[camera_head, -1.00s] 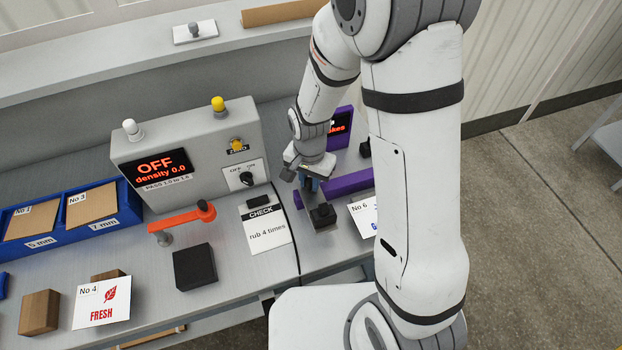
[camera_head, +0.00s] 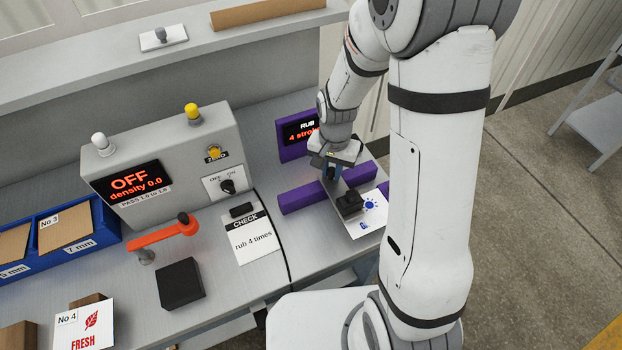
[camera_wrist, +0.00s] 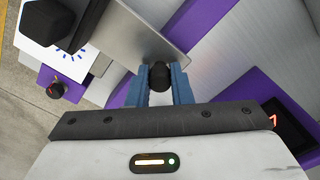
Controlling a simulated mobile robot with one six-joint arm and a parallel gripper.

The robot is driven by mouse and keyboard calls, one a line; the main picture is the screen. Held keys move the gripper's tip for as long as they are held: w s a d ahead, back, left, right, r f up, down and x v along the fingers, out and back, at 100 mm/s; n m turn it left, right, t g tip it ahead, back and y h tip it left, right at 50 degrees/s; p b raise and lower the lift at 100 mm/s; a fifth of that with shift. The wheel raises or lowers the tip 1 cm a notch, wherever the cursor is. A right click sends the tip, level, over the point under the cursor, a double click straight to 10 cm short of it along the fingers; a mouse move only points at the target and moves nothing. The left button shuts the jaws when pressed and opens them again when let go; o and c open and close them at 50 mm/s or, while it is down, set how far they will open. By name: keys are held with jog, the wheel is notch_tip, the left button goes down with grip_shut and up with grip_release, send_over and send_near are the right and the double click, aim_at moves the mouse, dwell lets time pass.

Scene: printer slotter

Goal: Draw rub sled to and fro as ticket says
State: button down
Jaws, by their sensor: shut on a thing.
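My gripper (camera_head: 333,172) is shut on the dark knob (camera_wrist: 160,77) of the rub sled. The knob sits between the blue fingers (camera_wrist: 161,88) in the wrist view. The sled is a grey plate (camera_wrist: 150,42) with a black block (camera_head: 350,204) at its near end. It lies across the purple rail (camera_head: 300,200), partly over a white card with a blue sun (camera_head: 372,206). The ticket (camera_head: 255,240) reads "CHECK, rub 4 times". A purple-framed display (camera_head: 297,130) reads "RUB" and "4 strok…", its right end hidden by my arm.
A grey meter (camera_head: 165,165) reads "OFF, density 0.0". An orange arm (camera_head: 165,232), a black block (camera_head: 181,283), a blue tray (camera_head: 103,240) of brown pieces and a "No 4 FRESH" card (camera_head: 90,326) lie to the left.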

jog(key=shift+w+d+b, duration=0.15)
jog(key=shift+w+d, duration=0.15)
jog(key=shift+d, duration=0.55)
jog(key=shift+w+d+b, duration=0.1)
jog(key=shift+w+d, duration=0.25)
jog(key=shift+d, duration=0.5)
jog(key=shift+w+d+b, duration=0.15)
jog(key=shift+w+d, duration=0.15)
jog(key=shift+d, duration=0.55)
jog(key=c, duration=1.3)
grip_release()
notch_tip(320, 180, up, 8)
jog(key=b, duration=0.1)
